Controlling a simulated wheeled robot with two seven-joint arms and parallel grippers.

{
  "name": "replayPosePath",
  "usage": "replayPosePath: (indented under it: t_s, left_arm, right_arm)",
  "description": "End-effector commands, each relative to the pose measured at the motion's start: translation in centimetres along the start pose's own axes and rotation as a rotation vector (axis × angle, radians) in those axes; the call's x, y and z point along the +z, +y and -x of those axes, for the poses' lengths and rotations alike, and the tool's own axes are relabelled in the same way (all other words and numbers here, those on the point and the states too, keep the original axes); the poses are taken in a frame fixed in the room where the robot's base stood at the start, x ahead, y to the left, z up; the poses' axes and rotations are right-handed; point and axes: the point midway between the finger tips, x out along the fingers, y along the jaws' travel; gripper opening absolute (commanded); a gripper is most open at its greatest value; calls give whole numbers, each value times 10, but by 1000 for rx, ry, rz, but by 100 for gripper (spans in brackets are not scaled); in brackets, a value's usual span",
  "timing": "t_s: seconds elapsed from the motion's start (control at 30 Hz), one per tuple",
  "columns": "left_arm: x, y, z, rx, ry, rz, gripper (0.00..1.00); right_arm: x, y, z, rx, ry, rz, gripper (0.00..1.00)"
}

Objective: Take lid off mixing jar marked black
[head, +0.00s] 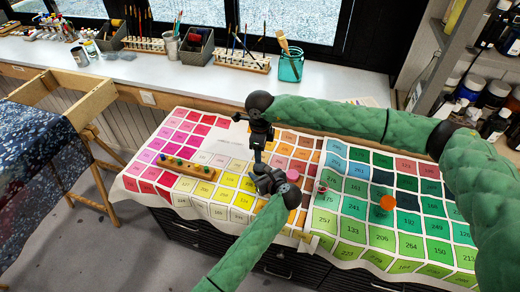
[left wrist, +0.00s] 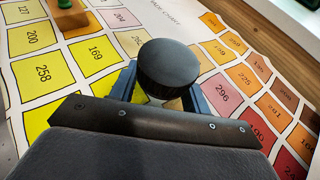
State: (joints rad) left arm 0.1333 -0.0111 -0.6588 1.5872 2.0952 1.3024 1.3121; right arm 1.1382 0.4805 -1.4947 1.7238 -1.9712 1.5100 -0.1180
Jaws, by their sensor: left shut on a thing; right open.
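A round black lid (left wrist: 168,68) shows from above in the left wrist view, between the two fingers of my left gripper (left wrist: 166,92). The left gripper is shut on the black-topped jar or its lid; the lid hides most of what is below it. In the head view my left gripper (head: 266,182) is low over the yellow part of the colour chart. My right gripper (head: 258,152) is open and points down just above and behind the left one. Whether it touches the lid is hidden.
The colour chart cloth (head: 222,146) covers the table. A wooden block with green knobs (head: 187,167) lies left. A pink round thing (head: 292,175), a small clear jar (head: 323,187) and an orange round thing (head: 388,202) stand right. A teal brush jar (head: 290,67) stands on the windowsill.

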Motion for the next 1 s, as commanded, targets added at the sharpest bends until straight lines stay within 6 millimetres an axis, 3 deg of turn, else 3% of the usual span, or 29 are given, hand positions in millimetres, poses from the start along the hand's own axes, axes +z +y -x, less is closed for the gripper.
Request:
replayPosePath:
  t_s: [0.7, 1.0]
  left_arm:
    - [0, 0, 0, 0, 0, 0, 0]
    - [0, 0, 0, 0, 0, 0, 0]
  right_arm:
    - [1, 0, 0, 5, -4, -1037, 54]
    - [1, 0, 0, 5, -3, -1263, 54]
